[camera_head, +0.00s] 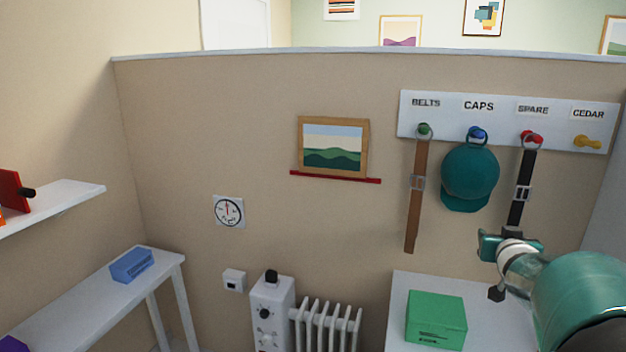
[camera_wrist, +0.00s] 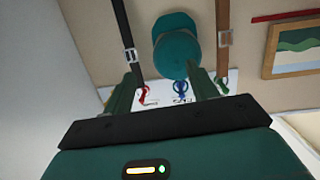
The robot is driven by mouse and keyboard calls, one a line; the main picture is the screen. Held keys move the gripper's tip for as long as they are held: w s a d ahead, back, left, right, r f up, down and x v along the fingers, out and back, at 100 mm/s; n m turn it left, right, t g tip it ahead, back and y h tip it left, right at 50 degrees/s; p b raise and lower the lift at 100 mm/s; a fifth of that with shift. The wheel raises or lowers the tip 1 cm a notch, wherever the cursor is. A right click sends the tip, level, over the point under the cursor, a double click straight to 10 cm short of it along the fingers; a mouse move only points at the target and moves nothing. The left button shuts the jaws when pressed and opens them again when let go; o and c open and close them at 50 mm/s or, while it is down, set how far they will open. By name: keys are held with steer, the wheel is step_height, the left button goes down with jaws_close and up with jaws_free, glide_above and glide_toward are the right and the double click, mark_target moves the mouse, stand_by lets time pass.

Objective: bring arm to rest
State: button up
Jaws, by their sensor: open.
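My gripper (camera_head: 508,243) is at the lower right in the head view, just below the black belt (camera_head: 521,190). In the wrist view my gripper (camera_wrist: 164,74) shows two spread fingers with nothing between them that it holds. The black belt hangs from the red peg under SPARE. A teal cap (camera_head: 470,177) hangs from the blue peg under CAPS, and a brown belt (camera_head: 416,195) from the green peg under BELTS. The wrist view shows the rack upside down, with the cap (camera_wrist: 175,45) beyond the fingers. My arm partly hides the lower right of the head view.
The white peg board (camera_head: 500,120) has a bare yellow peg (camera_head: 587,142) under CEDAR. A green box (camera_head: 436,319) sits on a white surface (camera_head: 403,300) below the rack. A radiator (camera_head: 326,325), a framed picture (camera_head: 333,146) and a side bench (camera_head: 85,300) are to the left.

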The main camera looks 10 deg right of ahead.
steer(key=s+a+f+n+g+y, duration=0.1)
steer(key=s+a+g+y, duration=0.15)
steer(key=a, duration=0.75)
steer(key=s+a+f+n+g+y, duration=0.15)
steer(key=s+a, duration=0.25)
steer(key=a, duration=0.7)
steer(key=s+a+f+n+g+y, duration=0.1)
steer(key=s+a+f+y, duration=0.15)
steer(key=a, duration=0.75)
steer(key=s+a+f+n+g+y, duration=0.2)
steer(key=s+a+f+n, duration=0.1)
steer(key=s+a, duration=0.6)
steer(key=shift+s+a, duration=0.15)
steer(key=shift+s, duration=0.3)
